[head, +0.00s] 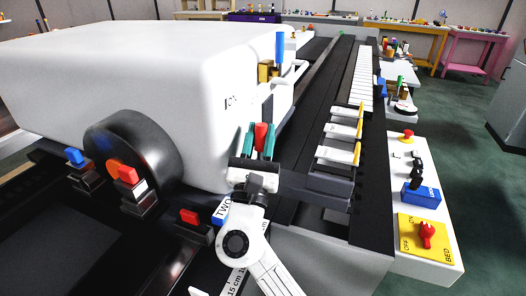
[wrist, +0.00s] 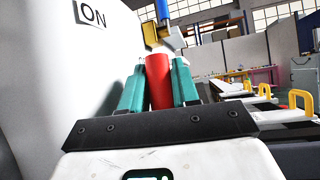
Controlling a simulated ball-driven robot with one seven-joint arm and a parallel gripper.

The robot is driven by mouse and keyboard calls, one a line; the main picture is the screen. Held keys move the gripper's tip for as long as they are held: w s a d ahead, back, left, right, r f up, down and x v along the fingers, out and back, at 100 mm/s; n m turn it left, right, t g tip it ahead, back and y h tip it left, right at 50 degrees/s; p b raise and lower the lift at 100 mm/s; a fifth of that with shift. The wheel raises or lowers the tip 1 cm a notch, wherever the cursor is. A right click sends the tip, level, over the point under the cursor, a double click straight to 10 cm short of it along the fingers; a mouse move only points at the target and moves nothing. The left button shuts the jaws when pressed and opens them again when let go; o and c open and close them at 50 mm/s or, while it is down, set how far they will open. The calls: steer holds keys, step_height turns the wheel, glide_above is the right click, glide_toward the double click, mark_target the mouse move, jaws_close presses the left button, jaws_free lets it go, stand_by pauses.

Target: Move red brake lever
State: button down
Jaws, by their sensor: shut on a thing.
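The red brake lever (head: 261,136) shows as an upright red handle beside the right end of the large white machine body (head: 180,60). My gripper (head: 262,130) has its two teal fingers closed on the handle, one on each side. The lever's lower end is hidden behind the gripper's dark front plate.
A blue-handled lever (head: 279,48) on a yellow block (head: 268,72) stands just behind. White slats with yellow handles (head: 340,154) lie to the right. Red-topped switches (head: 127,175) sit at the left. A yellow panel with a red knob (head: 427,236) is at the lower right.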

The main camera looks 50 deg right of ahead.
steer(key=shift+s+a+f+h+b, duration=0.15)
steer(key=shift+a+h+b, duration=0.25)
steer(key=shift+b, duration=0.4)
steer(key=shift+t, duration=0.4)
steer(key=c, duration=0.9)
jaws_free()
steer(key=shift+c, duration=0.2)
steer(key=shift+s+a+f+b, duration=0.15)
steer(key=shift+a+f+b, duration=0.1)
steer(key=shift+a+b, duration=0.15)
steer(key=s+a, duration=0.6)
steer(key=a, duration=0.4)
steer(key=shift+a, duration=0.2)
steer(key=shift+s, duration=0.1)
steer(key=shift+c, duration=0.3)
